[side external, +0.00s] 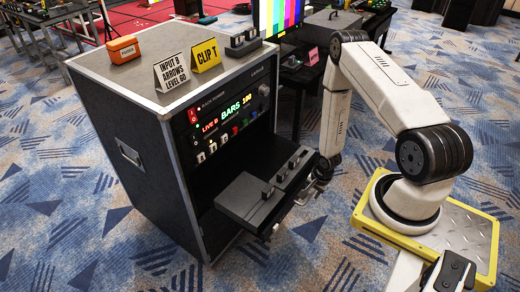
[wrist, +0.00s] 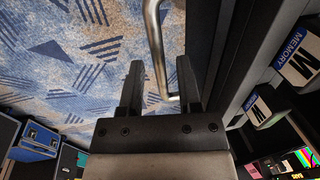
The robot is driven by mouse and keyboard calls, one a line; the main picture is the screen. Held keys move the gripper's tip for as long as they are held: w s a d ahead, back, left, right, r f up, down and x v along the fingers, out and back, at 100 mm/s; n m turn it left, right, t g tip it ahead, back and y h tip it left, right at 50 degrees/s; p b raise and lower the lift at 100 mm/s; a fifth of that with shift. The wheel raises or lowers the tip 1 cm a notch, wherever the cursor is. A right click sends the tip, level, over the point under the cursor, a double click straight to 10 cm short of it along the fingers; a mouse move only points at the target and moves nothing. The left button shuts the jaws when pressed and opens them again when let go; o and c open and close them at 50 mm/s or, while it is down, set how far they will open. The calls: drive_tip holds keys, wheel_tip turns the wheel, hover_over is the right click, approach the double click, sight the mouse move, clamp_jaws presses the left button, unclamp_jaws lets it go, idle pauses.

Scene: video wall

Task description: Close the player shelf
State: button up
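The player shelf (side external: 250,205) is slid out of the front of the black rack cabinet (side external: 140,150). It carries dark units with small knobs on top. My gripper (side external: 318,180) is at the shelf's outer front edge, with its fingers partly hard to make out there. In the wrist view my gripper (wrist: 160,64) is open, with two black fingers apart. A bare metal handle bar (wrist: 153,35) runs between the fingers, with gaps visible beside it. I cannot tell whether either finger touches it.
The cabinet top holds an orange box (side external: 123,50), a white sign (side external: 172,72), a yellow sign (side external: 206,56) and a small black device (side external: 243,42). A colour-bar screen (side external: 281,17) stands behind. Patterned carpet (side external: 100,235) is clear in front.

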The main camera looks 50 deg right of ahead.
clamp_jaws()
idle(1.2)
